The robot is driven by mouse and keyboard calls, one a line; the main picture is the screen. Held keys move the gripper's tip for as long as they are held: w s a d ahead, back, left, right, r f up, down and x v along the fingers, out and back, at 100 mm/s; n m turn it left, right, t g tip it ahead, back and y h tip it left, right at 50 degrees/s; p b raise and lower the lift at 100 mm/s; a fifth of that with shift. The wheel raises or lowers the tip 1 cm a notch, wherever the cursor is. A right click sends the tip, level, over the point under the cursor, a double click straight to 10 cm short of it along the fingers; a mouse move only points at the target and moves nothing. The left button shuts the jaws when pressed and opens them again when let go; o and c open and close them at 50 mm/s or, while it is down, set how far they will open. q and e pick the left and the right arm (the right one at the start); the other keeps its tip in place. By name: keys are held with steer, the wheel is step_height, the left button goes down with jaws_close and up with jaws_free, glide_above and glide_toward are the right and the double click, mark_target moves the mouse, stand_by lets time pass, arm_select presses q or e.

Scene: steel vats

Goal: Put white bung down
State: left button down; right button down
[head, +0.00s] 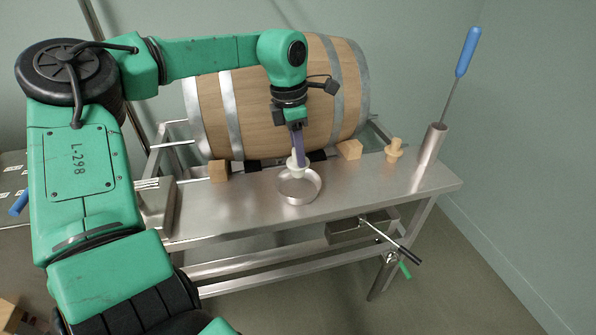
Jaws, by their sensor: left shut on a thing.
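The white bung (294,164) is in the jaws of my left gripper (298,155), which points down. The gripper is shut on it. The bung is over or just inside the back part of a shallow round metal dish (302,197) on the steel bench. I cannot tell whether the bung touches the dish. The gripper hides part of the bung. My right gripper does not show.
A wooden barrel (300,105) lies on wooden chocks behind the dish on the steel bench (350,190). To the right stand a wooden bung (394,150) and a metal tube (430,158) holding a blue-handled tool (467,52). A tray (345,230) hangs below the front edge.

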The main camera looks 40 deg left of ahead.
mark_target(298, 170)
arm_select(q)
step_height(298, 170, down, 5)
steer(key=shift+w+f, duration=0.1)
steer(key=shift+f, duration=0.2)
steer(key=c, duration=0.6)
jaws_free()
steer(key=shift+r, duration=0.45)
steer(key=r, duration=0.7)
steer(key=s+r, duration=0.1)
steer(key=r, duration=0.3)
steer(key=shift+s+a, duration=0.1)
steer(key=shift+a, duration=0.3)
steer(key=shift+r, duration=0.15)
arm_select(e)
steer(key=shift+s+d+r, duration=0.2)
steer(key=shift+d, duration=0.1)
